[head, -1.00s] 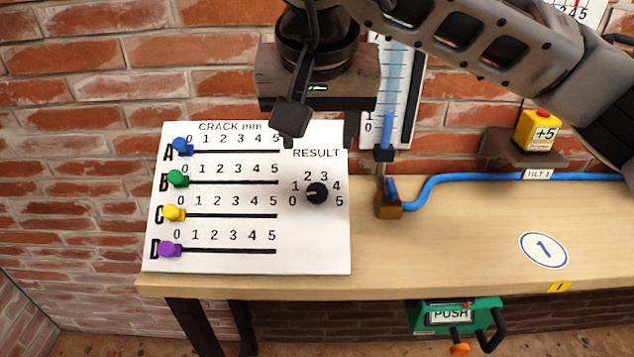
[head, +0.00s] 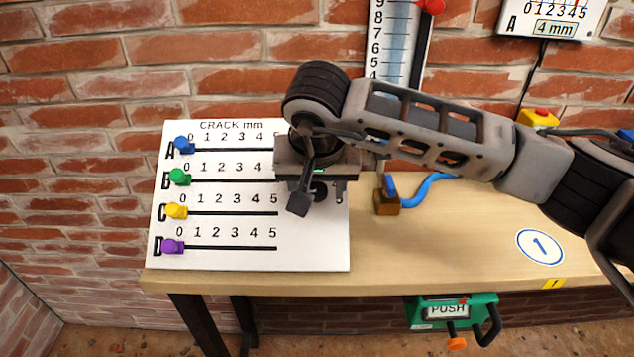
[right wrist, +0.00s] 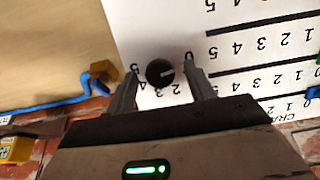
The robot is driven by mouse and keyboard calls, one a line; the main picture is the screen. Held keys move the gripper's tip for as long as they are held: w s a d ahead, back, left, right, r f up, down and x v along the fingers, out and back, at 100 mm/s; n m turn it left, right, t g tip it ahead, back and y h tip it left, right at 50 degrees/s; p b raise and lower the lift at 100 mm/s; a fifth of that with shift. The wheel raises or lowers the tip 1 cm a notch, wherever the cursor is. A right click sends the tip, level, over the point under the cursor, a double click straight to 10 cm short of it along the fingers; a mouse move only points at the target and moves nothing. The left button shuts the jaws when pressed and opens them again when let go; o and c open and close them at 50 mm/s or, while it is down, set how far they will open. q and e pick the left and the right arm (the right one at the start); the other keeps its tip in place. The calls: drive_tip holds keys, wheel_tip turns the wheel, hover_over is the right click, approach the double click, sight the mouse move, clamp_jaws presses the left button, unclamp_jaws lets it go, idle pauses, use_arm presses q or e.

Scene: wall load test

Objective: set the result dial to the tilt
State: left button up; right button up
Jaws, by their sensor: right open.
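The result dial (right wrist: 160,72) is a black round knob with a white mark on the white panel (head: 225,262). In the right wrist view the mark points right, toward the 0 side; its exact value is hard to tell. My right gripper (right wrist: 161,72) is open, with one finger on each side of the dial; gaps show beside the knob. In the head view my right gripper (head: 315,190) covers most of the RESULT scale, and only part of the dial shows. The yellow tilt box (head: 538,118) is mostly hidden behind my right arm. My left gripper is out of view.
Blue (head: 184,144), green (head: 179,177), yellow (head: 176,211) and purple (head: 172,247) sliders sit near 0. A brown block (head: 386,203) with a blue cable stands right of the panel. A wall gauge (head: 398,40) and a display reading 4 mm (head: 555,28) hang above.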

drive_tip(key=c, duration=1)
